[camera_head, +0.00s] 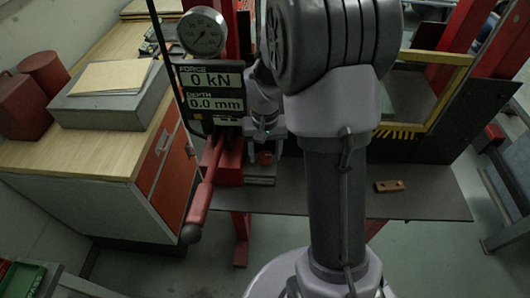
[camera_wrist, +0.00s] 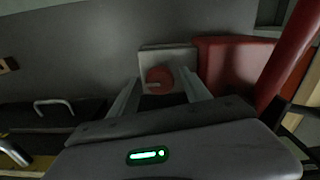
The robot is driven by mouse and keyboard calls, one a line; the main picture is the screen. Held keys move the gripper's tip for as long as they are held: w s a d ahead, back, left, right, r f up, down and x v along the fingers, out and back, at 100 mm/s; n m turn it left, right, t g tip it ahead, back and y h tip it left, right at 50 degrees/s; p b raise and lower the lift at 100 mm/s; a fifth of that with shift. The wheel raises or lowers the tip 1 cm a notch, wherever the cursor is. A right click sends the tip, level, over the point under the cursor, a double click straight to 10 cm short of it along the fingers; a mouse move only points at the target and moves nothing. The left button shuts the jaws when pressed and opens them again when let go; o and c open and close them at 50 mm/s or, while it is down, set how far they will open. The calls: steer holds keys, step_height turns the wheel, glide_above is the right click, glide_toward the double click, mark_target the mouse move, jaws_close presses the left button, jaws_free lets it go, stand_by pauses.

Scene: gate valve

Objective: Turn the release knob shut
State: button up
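The release knob is a small round red knob (camera_head: 265,158) on a grey block low on the red press, partly hidden under my gripper in the head view. In the wrist view the red knob (camera_wrist: 160,80) shows between and beyond my two fingers, with a pale mark on its face. My gripper (camera_wrist: 160,93) is open, one finger on each side of the knob's line. I cannot tell whether the fingertips touch it. In the head view my gripper (camera_head: 262,134) is just above the knob, its fingers small and unclear.
A red lever (camera_head: 205,188) with a dark ball end juts out left of the knob. A display (camera_head: 212,90) reads 0 kN and 0.0 mm below a round gauge (camera_head: 202,34). A brown block (camera_head: 389,186) lies on the dark plate (camera_head: 430,200) at right. A wooden workbench (camera_head: 75,150) stands left.

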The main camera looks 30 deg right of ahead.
jaws_close()
steer(key=shift+m, duration=0.3)
steer(key=m+b, duration=0.2)
steer(key=m, duration=0.2)
steer(key=shift+f+m, duration=0.1)
steer(key=shift+m, duration=0.2)
steer(key=m+b, duration=0.2)
steer(key=m, duration=0.3)
stand_by(0.4)
steer(key=shift+o, duration=1)
jaws_free()
